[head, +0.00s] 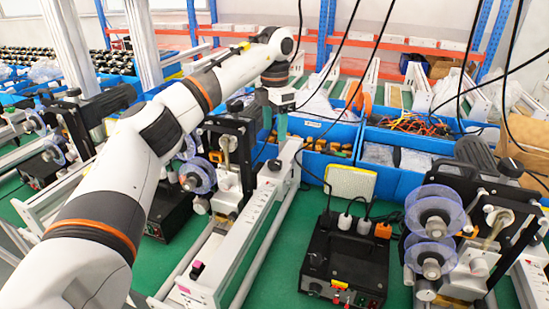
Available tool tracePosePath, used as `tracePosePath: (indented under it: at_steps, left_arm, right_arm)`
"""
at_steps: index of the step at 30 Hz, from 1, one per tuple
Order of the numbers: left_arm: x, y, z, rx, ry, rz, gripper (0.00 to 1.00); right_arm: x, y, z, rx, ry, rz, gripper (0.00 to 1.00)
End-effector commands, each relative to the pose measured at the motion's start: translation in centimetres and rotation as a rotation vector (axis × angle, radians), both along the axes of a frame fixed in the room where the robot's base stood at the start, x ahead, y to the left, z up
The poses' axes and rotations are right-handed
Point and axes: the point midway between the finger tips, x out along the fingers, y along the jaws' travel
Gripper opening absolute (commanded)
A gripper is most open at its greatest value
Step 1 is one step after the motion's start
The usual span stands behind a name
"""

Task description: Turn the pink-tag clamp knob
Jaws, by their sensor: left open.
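A small black clamp knob with a pink tag (197,268) sits near the front end of a white rail (243,233), low in the middle of the head view. My left arm comes in from the lower left and bends down at the upper middle. My left gripper (279,128) points down, open, above the far end of that rail. It is well behind the pink-tag knob and apart from it. Another dark knob (274,165) is on the rail below the gripper. My right gripper is not in view.
Coder machines with clear reels stand at left (197,175) and right (432,222). A black control box (345,262) stands right of the rail on the green bench (275,275). Blue bins (325,160) line the back. Black cables hang from above.

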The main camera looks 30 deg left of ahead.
Motion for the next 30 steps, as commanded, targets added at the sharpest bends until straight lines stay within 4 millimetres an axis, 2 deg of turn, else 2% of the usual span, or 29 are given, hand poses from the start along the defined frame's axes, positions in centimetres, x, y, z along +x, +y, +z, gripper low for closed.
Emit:
tracePosePath:
  at_steps: [3, 9, 15, 21, 27, 30]
  left_arm:
    - [-0.1, 0.1, -2.4, 0.001, 0.006, -0.001, 0.56]
    - [-0.1, 0.0, -6.3, 0.000, 0.005, 0.002, 0.56]
    - [-0.1, 0.0, -8.9, 0.001, 0.003, 0.002, 0.56]
    - [-0.1, 0.0, -9.8, 0.000, 0.001, 0.002, 0.56]
    - [0.0, 0.0, -9.8, 0.000, 0.000, 0.002, 0.56]
    - [0.0, 0.0, -9.8, 0.000, 0.000, 0.002, 0.41]
  right_arm:
    - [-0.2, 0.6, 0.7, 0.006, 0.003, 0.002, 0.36]
    - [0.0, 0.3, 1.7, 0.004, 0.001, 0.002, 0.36]
    - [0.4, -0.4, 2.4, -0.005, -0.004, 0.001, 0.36]
    - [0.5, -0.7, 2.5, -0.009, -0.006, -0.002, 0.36]
    - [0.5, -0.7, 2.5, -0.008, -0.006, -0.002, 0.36]
    - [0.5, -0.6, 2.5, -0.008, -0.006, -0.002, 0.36]
